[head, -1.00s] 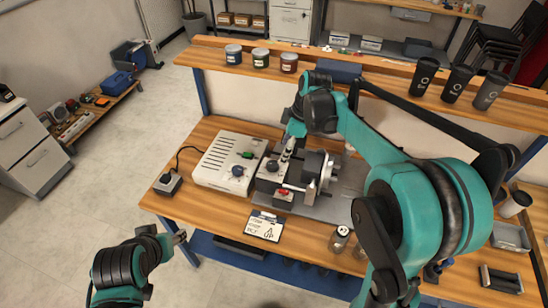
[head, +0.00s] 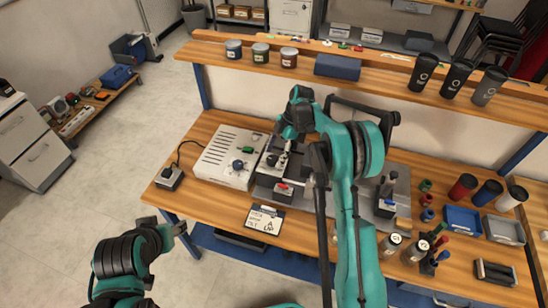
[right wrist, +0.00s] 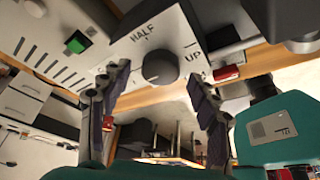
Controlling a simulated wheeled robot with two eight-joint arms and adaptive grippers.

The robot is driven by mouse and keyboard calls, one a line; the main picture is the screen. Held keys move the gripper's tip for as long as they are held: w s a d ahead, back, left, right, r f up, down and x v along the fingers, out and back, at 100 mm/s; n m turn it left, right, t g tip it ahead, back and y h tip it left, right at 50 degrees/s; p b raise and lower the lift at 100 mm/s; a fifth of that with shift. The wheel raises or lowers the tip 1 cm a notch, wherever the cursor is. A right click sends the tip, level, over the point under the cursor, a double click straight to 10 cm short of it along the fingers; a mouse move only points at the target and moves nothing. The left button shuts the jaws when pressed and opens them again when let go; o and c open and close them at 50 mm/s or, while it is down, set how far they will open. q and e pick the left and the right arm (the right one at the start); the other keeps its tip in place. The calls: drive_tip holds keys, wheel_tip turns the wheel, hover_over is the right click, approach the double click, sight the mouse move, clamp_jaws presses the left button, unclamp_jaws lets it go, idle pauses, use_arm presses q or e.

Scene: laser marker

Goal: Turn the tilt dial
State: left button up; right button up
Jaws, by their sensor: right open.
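The tilt dial (right wrist: 160,68) is a round dark knob on a light plate marked HALF and UP in the right wrist view. In the head view a small dark dial (head: 272,160) shows on the dark unit beside the white box. My right gripper (right wrist: 157,82) is open, one finger on each side of the knob; I cannot tell whether either finger touches it. In the head view my right gripper (head: 285,157) is small and partly hidden over the unit. My left gripper (head: 180,228) hangs off the table's front left; its jaws are too small to read.
The white control box (head: 212,158) with a green switch (head: 247,149) stands left of the unit. A red part (right wrist: 226,72) lies close to the right finger. A notice card (head: 264,219) lies in front. Cups, trays and bottles fill the table's right side.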

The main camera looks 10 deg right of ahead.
drive_tip(key=shift+s+a+f, duration=0.1)
drive_tip(key=shift+a+f, duration=0.15)
drive_tip(key=shift+f, duration=0.35)
drive_tip(key=c, duration=1.2)
drive_tip(key=shift+o, duration=0.2)
